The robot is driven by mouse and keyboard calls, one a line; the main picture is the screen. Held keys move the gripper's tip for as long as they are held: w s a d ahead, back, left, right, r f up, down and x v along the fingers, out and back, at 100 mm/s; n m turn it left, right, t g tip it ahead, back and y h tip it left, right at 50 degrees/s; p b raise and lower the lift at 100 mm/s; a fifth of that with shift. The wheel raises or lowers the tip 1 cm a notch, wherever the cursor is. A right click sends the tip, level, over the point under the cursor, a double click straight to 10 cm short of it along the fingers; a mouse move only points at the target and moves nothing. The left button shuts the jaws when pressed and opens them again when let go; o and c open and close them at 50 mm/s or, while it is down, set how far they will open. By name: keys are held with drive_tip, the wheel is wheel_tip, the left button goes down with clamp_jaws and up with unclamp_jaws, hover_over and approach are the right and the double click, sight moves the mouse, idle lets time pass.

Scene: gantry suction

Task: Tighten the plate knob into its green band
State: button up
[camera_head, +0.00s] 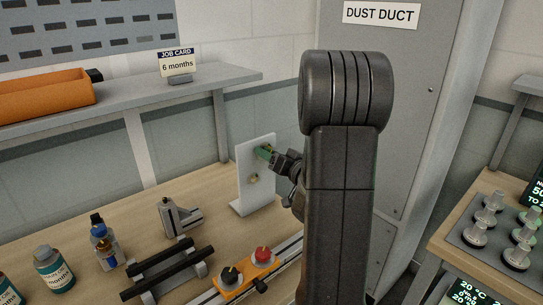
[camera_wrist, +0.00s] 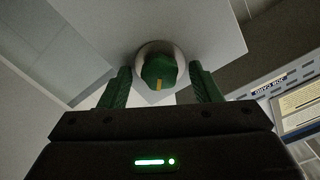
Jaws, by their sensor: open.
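A white upright plate (camera_head: 256,180) stands on the bench in the head view. In the wrist view a green knob (camera_wrist: 158,74) with a yellow pointer mark sits on the plate, with a pale round rim behind it. My gripper (camera_head: 265,153) is at the plate's upper part, its green fingers covering the knob in the head view. In the wrist view my gripper (camera_wrist: 161,70) is open, with one finger on each side of the knob and gaps between. I cannot make out a green band on the dial.
A small grey metal fixture (camera_head: 180,217), a black-railed rack (camera_head: 168,268) and an orange box with black and red knobs (camera_head: 247,279) are on the bench. Bottles (camera_head: 54,270) stand at left. A shelf (camera_head: 120,95) and the dust duct (camera_head: 405,110) are behind.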

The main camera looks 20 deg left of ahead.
drive_tip(key=b+v, duration=0.1)
drive_tip(key=v, duration=1.2)
drive_tip(key=shift+s+d, duration=0.25)
drive_tip(key=shift+d, duration=0.05)
drive_tip(key=shift+b, duration=0.45)
drive_tip(key=w+a+n+b, duration=0.4)
drive_tip(key=w+a, duration=0.2)
drive_tip(key=a, duration=0.5)
drive_tip(key=shift+w+a, duration=0.4)
drive_tip(key=shift+f, duration=0.15)
